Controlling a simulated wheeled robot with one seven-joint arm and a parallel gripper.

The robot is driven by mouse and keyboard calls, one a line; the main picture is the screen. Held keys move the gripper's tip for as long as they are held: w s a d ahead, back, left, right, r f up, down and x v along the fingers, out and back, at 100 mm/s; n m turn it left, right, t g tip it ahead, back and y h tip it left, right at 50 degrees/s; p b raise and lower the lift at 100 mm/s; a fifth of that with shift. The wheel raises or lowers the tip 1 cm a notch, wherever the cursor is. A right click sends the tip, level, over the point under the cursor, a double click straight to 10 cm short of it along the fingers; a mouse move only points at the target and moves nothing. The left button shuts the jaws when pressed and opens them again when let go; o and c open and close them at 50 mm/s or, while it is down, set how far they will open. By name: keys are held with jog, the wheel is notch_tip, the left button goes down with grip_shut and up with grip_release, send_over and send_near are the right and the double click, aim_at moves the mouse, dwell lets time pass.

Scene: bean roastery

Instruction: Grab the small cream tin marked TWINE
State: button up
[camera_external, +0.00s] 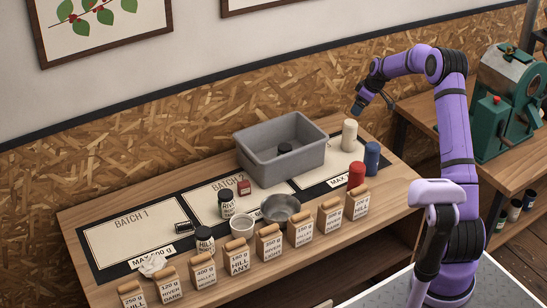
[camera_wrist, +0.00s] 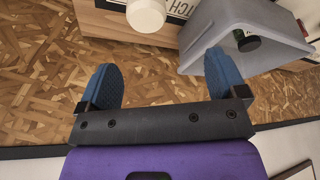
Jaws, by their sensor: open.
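A cream cylinder (camera_external: 349,136) stands upright at the back right of the table, just right of the grey bin. No marking is readable on it, so I cannot tell if it is the TWINE tin. A pale round object, apparently the same cylinder (camera_wrist: 146,14), shows at the top edge of the wrist view, partly cut off. My gripper (camera_external: 358,106) is just above the cylinder in the external view, apart from it. In the wrist view my gripper (camera_wrist: 160,80) has its two blue fingers wide apart with nothing between them.
A grey bin (camera_external: 255,150) holding a dark-topped item stands left of the cylinder; it also shows in the wrist view (camera_wrist: 195,50). A blue cylinder (camera_external: 372,158) and a red cylinder (camera_external: 356,174) stand in front. Several labelled bags line the front edge. The OSB wall is close behind.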

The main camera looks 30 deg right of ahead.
aim_at(352, 123)
jog(key=x, duration=0.4)
jog(key=d+x, duration=0.1)
jog(key=x, duration=0.4)
jog(key=d+x, duration=0.1)
jog(key=x, duration=0.3)
jog(key=shift+w+f, duration=0.2)
jog(key=shift+f, duration=0.35)
jog(key=c, duration=1.2)
jog(key=shift+r, duration=0.2)
